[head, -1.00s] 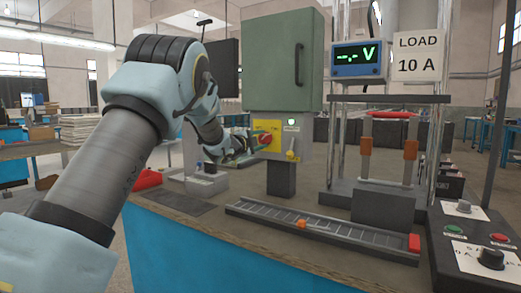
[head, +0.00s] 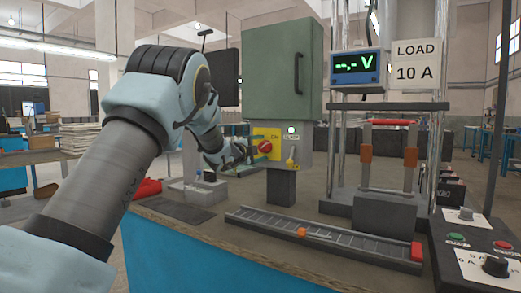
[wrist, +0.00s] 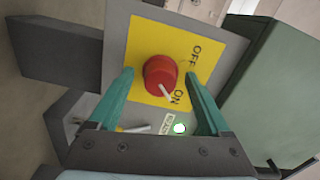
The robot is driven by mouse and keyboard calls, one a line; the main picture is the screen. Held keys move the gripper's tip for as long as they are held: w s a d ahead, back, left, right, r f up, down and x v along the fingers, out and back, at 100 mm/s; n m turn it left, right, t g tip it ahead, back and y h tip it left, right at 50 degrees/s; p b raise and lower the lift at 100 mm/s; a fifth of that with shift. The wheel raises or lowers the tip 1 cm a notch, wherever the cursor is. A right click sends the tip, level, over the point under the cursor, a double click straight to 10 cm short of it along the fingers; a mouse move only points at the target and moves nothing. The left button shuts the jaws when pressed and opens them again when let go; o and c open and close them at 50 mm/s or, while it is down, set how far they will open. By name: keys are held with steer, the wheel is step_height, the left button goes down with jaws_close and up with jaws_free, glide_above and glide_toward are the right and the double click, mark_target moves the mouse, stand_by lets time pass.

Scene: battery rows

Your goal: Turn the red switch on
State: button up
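The red switch (wrist: 160,76) is a round knob on a yellow plate (wrist: 188,55) marked OFF and ON. In the wrist view its white pointer mark is turned toward the word ON. The switch also shows in the head view (head: 265,146), on the panel under the green cabinet. My gripper (wrist: 165,77) is open and empty, with one teal finger on each side of the switch in the wrist view. In the head view my gripper (head: 246,150) is just left of the switch. I cannot tell whether a finger touches it.
A green lamp (wrist: 179,128) beside the switch is lit. A small yellow lever (head: 291,160) is right of it. The green cabinet (head: 272,75) stands above. A slotted rail (head: 330,240) lies on the bench in front. The voltage meter (head: 357,66) reads dashes.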

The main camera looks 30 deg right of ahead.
steer(key=b+v, duration=0.1)
steer(key=v, duration=1)
steer(key=shift+w, duration=0.1)
steer(key=w+a+f+n+t+y, duration=0.1)
steer(key=w+a+f+n+y, duration=0.1)
steer(key=a+f+n+y, duration=0.3)
steer(key=w+a+f+n+t+y, duration=0.1)
steer(key=w+a+n+t, duration=0.15)
steer(key=a, duration=0.55)
steer(key=s+a+f+n+g+y, duration=0.1)
steer(key=s+a+f+n+y, duration=0.2)
steer(key=a, duration=0.5)
steer(key=s+a+f+n+g+y, duration=0.2)
steer(key=a+f+n+y, duration=0.1)
steer(key=a+f+n, duration=0.3)
steer(key=s+a+f+n+g+y, duration=0.1)
steer(key=s+a+f+n+g, duration=0.3)
steer(key=s, duration=0.4)
steer(key=s+a+f+n+g+y, duration=0.1)
steer(key=s+a+f+n, duration=0.15)
steer(key=s+a, duration=0.5)
steer(key=s+a+f+n+g+y, duration=0.25)
steer(key=s+a+n, duration=0.2)
steer(key=s, duration=0.35)
step_height(320, 180, up, 21)
steer(key=p, duration=2)
steer(key=shift+w+r+h+p, duration=0.25)
steer(key=shift+w+h+p, duration=0.05)
steer(key=shift+h+p, duration=0.15)
